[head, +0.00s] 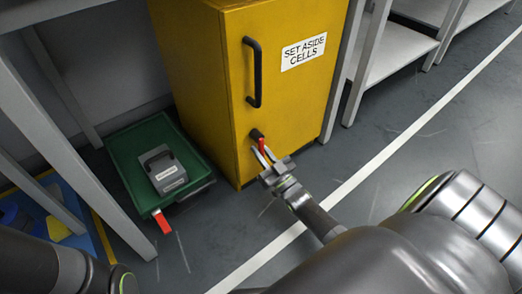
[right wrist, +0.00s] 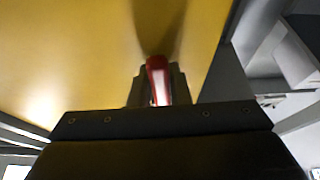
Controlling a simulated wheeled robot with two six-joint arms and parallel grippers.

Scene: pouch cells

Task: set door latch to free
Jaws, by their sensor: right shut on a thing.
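The yellow cabinet (head: 215,70) stands on the floor with a black upright handle (head: 254,75) and a white "SET ASIDE CELLS" label on its door. The door latch (head: 262,145) is a small lever with a red grip and a dark base, low on the door. My right gripper (head: 267,158) is shut on the red grip. In the right wrist view the red latch grip (right wrist: 157,77) sits between the fingers, against the yellow door. The door looks shut. My left gripper is out of view; a dark arm part shows at the lower left.
A green tray (head: 122,156) holding a grey box (head: 163,170) with a handle lies on the floor left of the cabinet. A red tag (head: 161,221) hangs at its front edge. Grey shelf legs flank the cabinet. The floor right of it is clear, with a white line.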

